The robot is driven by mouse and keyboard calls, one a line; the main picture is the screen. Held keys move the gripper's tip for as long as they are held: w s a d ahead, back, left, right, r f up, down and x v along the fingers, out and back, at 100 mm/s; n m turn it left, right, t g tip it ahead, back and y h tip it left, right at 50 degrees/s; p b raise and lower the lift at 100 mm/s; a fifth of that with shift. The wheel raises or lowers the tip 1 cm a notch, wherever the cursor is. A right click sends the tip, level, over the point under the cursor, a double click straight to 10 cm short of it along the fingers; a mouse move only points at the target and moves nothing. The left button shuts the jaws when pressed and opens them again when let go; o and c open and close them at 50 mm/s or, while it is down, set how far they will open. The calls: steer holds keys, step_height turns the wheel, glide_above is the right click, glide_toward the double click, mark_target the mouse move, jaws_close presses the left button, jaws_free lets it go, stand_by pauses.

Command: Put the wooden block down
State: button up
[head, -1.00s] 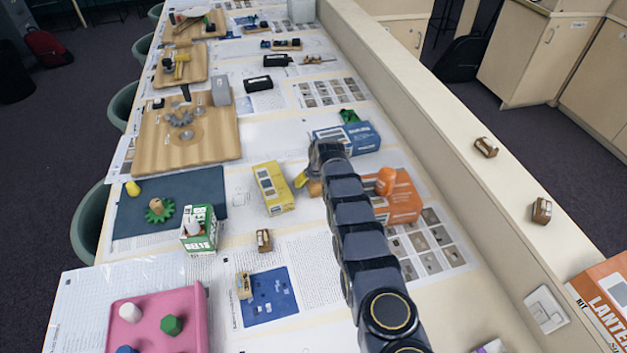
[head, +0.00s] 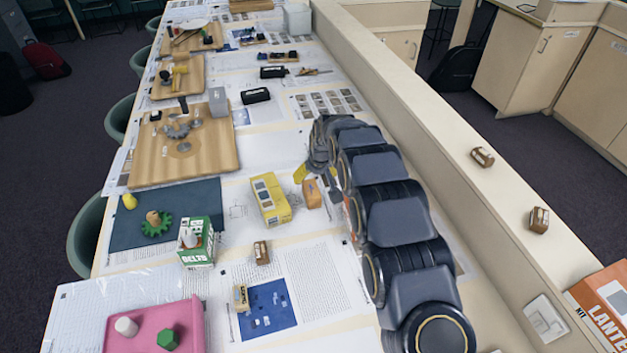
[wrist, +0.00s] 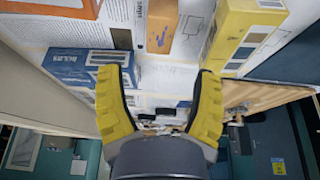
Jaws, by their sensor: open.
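The wooden block (head: 311,193) is a small orange-brown block standing on the paper-covered table, just right of the yellow box (head: 270,199). In the wrist view the block (wrist: 178,27) is beyond the fingertips at top centre, apart from both. My gripper (head: 312,176) is close to the block in the head view, with one yellow finger showing and the rest partly hidden by my arm. In the wrist view my gripper (wrist: 158,80) has its two yellow fingers spread wide with nothing between them.
The wrist view shows the blue box (wrist: 72,68) at left, the yellow box (wrist: 240,32) at right and an orange box (wrist: 55,6) at top left. A green-and-white belts box (head: 197,243) and a small brown block (head: 261,252) stand nearer. White paper lies bare around them.

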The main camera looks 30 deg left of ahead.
steer(key=shift+s+d+r, duration=0.1)
steer(key=shift+d+r, duration=0.05)
steer(key=shift+r, duration=0.2)
steer(key=shift+d+r, duration=0.1)
steer(key=s+d+r+m+g+h, duration=0.1)
steer(key=s+d+r, duration=0.2)
steer(key=d+r, duration=0.35)
steer(key=s+d+r+m+h, duration=0.15)
steer(key=d+r, duration=0.25)
steer(key=d, duration=0.6)
steer(key=s+d+r+m+g, duration=0.1)
steer(key=s+d+r+m, duration=0.1)
steer(key=s+d+r, duration=0.45)
steer(key=s+d+m+g, duration=0.1)
steer(key=s+d, duration=0.4)
steer(key=s, duration=0.3)
steer(key=s+d+r+m+g, duration=0.1)
steer(key=s+d+m, duration=0.1)
steer(key=s+d, duration=0.4)
steer(key=s+d+m, duration=0.1)
steer(key=s+d, duration=0.4)
steer(key=s, duration=0.6)
steer(key=shift+s+d+r+g+h, duration=0.25)
steer(key=shift+s+r+g+h, duration=0.1)
steer(key=shift+r+g, duration=0.05)
steer(key=shift+m, duration=0.25)
